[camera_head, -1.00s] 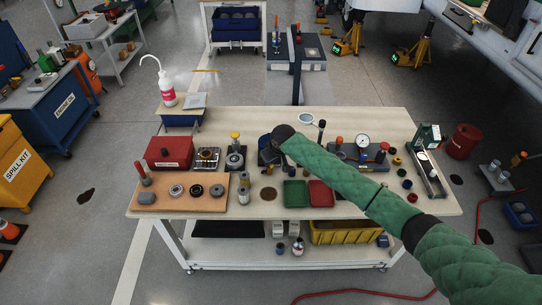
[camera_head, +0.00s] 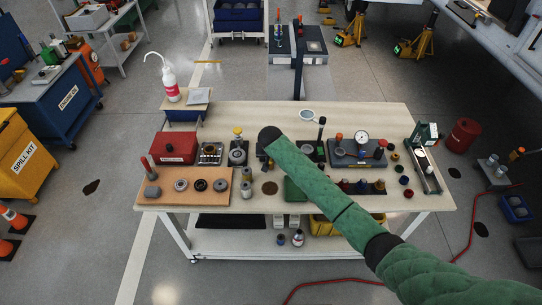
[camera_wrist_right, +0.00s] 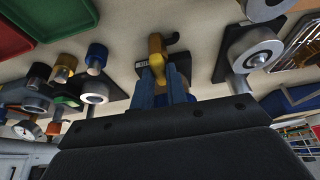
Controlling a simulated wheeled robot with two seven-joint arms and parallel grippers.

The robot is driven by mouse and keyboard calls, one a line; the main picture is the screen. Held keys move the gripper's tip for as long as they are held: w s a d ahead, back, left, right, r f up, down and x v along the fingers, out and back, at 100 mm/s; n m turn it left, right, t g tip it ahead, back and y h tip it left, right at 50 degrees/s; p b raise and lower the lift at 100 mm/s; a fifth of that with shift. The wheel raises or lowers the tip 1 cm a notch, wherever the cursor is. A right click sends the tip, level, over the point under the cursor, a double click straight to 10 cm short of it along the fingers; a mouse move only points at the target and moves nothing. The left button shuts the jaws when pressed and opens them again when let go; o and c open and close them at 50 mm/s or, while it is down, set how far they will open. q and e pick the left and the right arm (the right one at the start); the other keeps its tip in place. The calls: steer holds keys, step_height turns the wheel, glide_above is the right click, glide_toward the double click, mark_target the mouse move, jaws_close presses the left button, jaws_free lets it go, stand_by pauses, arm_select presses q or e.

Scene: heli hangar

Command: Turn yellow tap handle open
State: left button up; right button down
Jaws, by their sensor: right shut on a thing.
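The yellow tap (camera_wrist_right: 157,48) stands on a small dark base on the bench in the right wrist view, with a short arm pointing right. My right gripper (camera_wrist_right: 165,85) has its two blue fingers close around the near part of the yellow tap and is shut on its handle. The lower part of the grip is hidden behind the gripper body. In the head view my green right arm reaches across the bench to a dark wrist (camera_head: 270,137), which hides the tap and most of the gripper. My left gripper is in neither view.
A silver round fitting (camera_wrist_right: 255,48) stands close right of the tap in the wrist view. Green (camera_wrist_right: 22,28) and red trays lie at upper left. In the head view a gauge block (camera_head: 357,152) stands right of my arm, and a red box (camera_head: 174,148) left.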

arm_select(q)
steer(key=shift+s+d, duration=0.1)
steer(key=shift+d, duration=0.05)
arm_select(e)
steer(key=c, duration=1.4)
jaws_free()
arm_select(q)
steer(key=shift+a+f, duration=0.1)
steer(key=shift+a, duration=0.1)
